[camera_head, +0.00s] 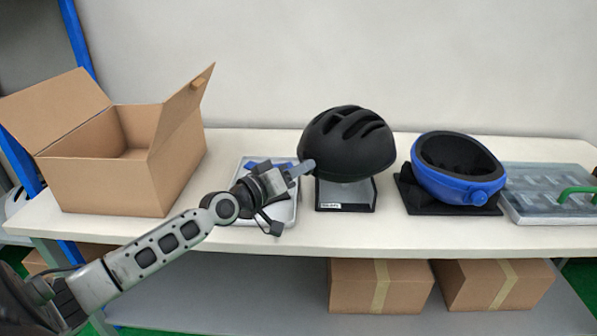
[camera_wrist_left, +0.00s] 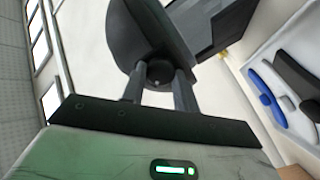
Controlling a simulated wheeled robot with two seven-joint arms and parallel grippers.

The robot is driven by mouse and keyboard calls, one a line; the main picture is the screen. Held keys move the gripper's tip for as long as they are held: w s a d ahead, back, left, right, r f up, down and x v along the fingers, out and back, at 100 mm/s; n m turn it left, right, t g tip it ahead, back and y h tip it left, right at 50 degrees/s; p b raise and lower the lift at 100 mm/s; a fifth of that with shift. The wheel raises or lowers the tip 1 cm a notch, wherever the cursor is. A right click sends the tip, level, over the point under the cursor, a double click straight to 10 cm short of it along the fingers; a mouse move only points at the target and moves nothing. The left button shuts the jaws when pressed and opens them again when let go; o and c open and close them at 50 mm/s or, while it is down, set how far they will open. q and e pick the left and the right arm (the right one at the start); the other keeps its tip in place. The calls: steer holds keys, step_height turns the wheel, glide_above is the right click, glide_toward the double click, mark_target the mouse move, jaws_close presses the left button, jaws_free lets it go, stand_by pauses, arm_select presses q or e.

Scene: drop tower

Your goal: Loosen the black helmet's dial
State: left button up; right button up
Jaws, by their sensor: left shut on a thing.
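The black helmet (camera_head: 348,140) sits upright, dome up, on a dark stand (camera_head: 346,195) with a white label. My left gripper (camera_head: 302,168) is at the helmet's left lower edge. In the left wrist view the helmet (camera_wrist_left: 138,32) shows as a dark curved mass at the top. The two fingers of my left gripper (camera_wrist_left: 160,85) are shut on the small dark dial (camera_wrist_left: 158,72) at its rim. Most of the dial is hidden by the fingers in the head view. My right gripper is in neither view.
A blue helmet (camera_head: 440,185) lies upturned on a black mat (camera_head: 410,198). A tray (camera_head: 283,212) holding blue and dark pieces stands behind my left arm. An open cardboard box (camera_head: 100,185) is at left; a grey case (camera_head: 545,210) with a green handle at right.

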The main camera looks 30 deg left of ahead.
arm_select(q)
steer(key=shift+d+f+n+p, duration=0.1)
steer(key=shift+n+p, duration=2.25)
steer(key=shift+n, duration=4.95)
steer(key=shift+f+n+p, duration=0.1)
steer(key=shift+n+p, duration=2.25)
steer(key=shift+n, duration=4.95)
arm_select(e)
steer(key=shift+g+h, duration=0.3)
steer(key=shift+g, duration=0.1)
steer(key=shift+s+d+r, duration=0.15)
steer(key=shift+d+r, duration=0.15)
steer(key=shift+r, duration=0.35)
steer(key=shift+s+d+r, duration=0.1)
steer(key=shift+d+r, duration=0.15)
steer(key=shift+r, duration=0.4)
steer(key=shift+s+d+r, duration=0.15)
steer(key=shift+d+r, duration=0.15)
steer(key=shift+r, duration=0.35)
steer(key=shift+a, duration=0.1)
